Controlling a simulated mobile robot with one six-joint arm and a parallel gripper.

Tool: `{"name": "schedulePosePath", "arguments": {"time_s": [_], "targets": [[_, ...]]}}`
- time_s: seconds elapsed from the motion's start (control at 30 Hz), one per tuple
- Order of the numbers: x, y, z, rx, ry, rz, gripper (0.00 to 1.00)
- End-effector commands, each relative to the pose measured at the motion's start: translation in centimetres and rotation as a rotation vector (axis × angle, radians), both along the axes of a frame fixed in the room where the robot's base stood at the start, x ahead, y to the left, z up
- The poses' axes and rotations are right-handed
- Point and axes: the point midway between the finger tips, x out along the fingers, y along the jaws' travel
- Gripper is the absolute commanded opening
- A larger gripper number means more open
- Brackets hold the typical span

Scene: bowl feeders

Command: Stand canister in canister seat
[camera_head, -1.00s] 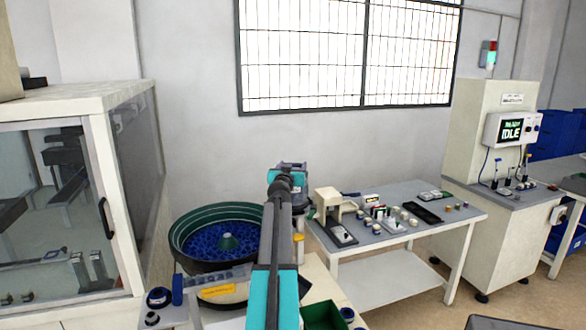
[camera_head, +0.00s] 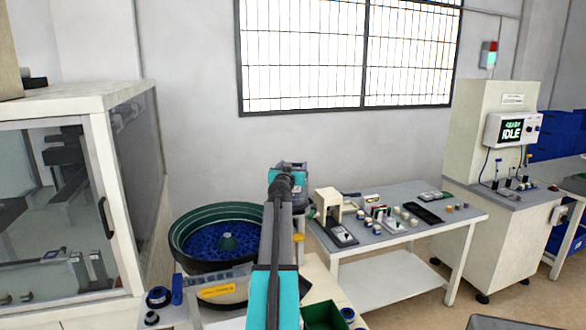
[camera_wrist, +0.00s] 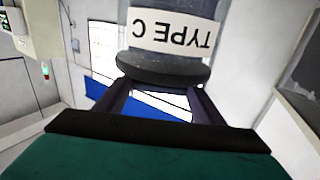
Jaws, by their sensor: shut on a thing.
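A dark grey canister (camera_wrist: 172,66) with a white band reading TYPE C fills the top middle of the wrist view. The lettering appears upside down in that picture. My gripper (camera_wrist: 160,92) is shut on the canister, with dark fingers on either side of its wide dark end. I cannot make out the canister seat for certain in either view.
A green bowl feeder (camera_head: 184,232) holding blue parts stands left of my arm. A glazed cabinet (camera_head: 118,88) is at far left. A grey table (camera_head: 375,237) with small items stands right, beside a console (camera_head: 470,132) showing IDLE. A green bin (camera_head: 318,314) sits at the front.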

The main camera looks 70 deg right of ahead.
Motion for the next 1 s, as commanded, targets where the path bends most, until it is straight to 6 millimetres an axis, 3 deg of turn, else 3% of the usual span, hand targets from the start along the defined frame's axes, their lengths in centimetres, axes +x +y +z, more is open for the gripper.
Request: {"name": "schedulePosePath", "arguments": {"time_s": [1.0], "targets": [[-0.05,-0.06,-0.59,-0.003,-0.001,0.001,0.00]]}}
